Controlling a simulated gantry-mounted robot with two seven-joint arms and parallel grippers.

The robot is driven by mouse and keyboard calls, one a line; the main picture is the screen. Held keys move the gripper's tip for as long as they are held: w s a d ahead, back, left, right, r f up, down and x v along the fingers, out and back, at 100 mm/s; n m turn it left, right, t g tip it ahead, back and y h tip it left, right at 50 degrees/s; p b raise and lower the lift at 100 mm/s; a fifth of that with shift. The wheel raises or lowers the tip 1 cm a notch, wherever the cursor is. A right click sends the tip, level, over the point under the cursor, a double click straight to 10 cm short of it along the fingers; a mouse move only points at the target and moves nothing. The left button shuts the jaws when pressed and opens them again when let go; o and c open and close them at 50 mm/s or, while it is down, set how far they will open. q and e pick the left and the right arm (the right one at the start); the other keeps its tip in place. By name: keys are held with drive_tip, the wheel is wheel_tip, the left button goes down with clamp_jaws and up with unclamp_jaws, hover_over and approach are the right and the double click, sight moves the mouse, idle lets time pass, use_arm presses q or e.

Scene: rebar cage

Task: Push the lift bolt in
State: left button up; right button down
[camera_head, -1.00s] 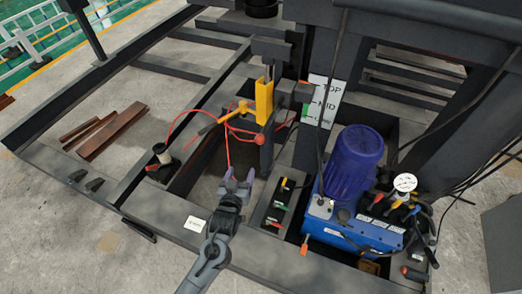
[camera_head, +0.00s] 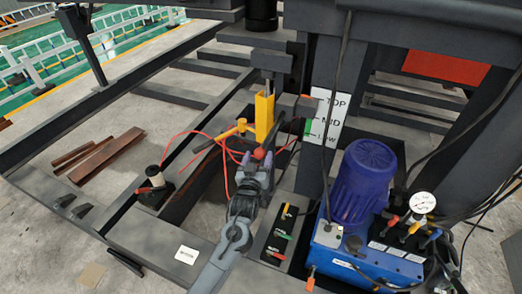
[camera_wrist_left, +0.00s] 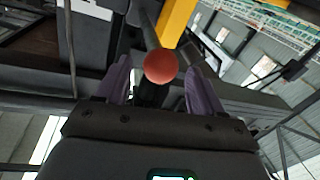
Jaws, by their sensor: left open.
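The lift bolt shows as a round red knob (camera_head: 260,154) below the yellow upright bracket (camera_head: 264,117) on the dark frame. In the left wrist view the red knob (camera_wrist_left: 161,66) sits between the two purple-grey fingers. My left gripper (camera_head: 258,162) is right at the knob, and its open fingers (camera_wrist_left: 161,88) stand on both sides with gaps visible. The bolt's shaft behind the knob is mostly hidden. I cannot tell whether the gripper touches the knob. My right gripper is not in view.
A yellow-handled lever (camera_head: 227,134) and red cables (camera_head: 190,135) lie just left of the knob. A TOP/MID/LOW sign (camera_head: 328,117) is to the right. A blue motor unit (camera_head: 365,185) and a control box (camera_head: 282,236) stand nearby, right of my left arm.

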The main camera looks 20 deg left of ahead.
sight(261, 148)
use_arm(q)
drive_tip(key=shift+w+a+b, duration=0.2)
drive_tip(key=shift+w+a, duration=0.05)
drive_tip(key=shift+w, duration=1.05)
drive_tip(key=shift+w+a+b, duration=0.2)
drive_tip(key=shift+w, duration=1.1)
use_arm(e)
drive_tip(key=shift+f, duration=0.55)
use_arm(q)
drive_tip(key=shift+c, duration=0.5)
